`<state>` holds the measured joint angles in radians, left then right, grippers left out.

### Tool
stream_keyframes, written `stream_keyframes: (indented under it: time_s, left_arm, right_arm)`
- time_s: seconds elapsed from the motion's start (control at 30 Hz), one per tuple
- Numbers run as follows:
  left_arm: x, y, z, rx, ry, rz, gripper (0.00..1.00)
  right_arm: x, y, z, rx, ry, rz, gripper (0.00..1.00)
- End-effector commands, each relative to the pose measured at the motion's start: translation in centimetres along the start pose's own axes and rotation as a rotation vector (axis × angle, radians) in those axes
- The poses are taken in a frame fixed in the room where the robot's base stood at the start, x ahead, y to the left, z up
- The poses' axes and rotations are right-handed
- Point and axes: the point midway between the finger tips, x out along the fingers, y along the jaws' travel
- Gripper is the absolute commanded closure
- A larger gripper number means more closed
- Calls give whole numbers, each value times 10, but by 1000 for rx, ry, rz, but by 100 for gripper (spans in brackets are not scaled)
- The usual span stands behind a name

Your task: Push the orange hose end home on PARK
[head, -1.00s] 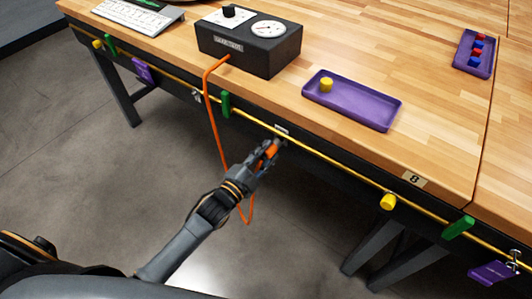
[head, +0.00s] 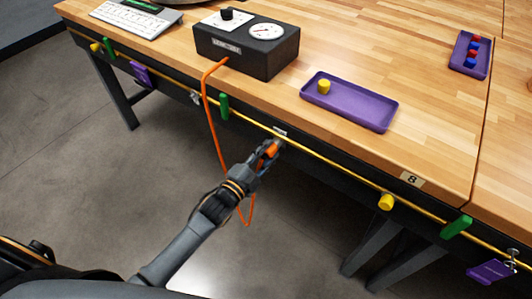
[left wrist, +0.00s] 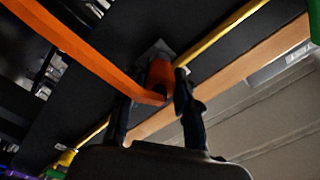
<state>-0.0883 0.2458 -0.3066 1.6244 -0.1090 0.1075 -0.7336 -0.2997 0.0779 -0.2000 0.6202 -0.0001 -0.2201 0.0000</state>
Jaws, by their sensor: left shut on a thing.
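The orange hose (head: 213,125) runs from the front of the black box (head: 246,45), hangs down past the table edge and loops back up to my left gripper (head: 272,149). My left gripper is shut on the orange hose end, at the table's front edge, just under the small pale label (head: 281,132). In the left wrist view the orange hose end (left wrist: 159,75) sits between the fingers, its tip against or very near a grey fitting (left wrist: 157,50) on the dark apron. I cannot tell how far it is seated. The label's text is too small to read. My right gripper is not in view.
A yellow line (head: 330,163) runs along the table's front with green clips (head: 224,106), purple tags (head: 490,271) and a yellow knob (head: 386,202). A purple tray (head: 365,114) with a yellow piece (head: 324,87) lies on the tabletop. Floor below is open.

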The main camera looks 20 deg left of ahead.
Motion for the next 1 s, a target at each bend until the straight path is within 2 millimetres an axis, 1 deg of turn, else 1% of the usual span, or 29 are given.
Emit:
stream_keyframes:
  time_s: [0.03,0.2,0.47,0.5,0.57,0.6,0.63,0.83,0.87,0.9,1.0]
  left_arm:
    - [2,-3,-1,1,3,-6,100]
    - [6,-4,-2,1,3,-7,100]
    - [7,-6,-2,1,5,-11,100]
    - [7,-6,-2,1,5,-11,67]
    - [7,-6,-2,1,5,-11,55]
    - [7,-5,-2,1,5,-10,47]
    - [6,-5,-2,1,4,-10,43]
    - [5,-3,-1,0,3,-6,43]
    - [5,-3,-1,1,2,-5,41]
    - [5,-2,-1,0,2,-4,35]
    - [5,-2,-1,1,1,-4,35]
  right_arm:
    - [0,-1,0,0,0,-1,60]
    - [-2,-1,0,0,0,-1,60]
    - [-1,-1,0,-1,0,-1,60]
    - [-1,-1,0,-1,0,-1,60]
    - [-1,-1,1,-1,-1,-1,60]
    - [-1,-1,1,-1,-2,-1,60]
    - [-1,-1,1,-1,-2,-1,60]
    - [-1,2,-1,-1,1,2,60]
    - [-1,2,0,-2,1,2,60]
    - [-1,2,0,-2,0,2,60]
    - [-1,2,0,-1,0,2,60]
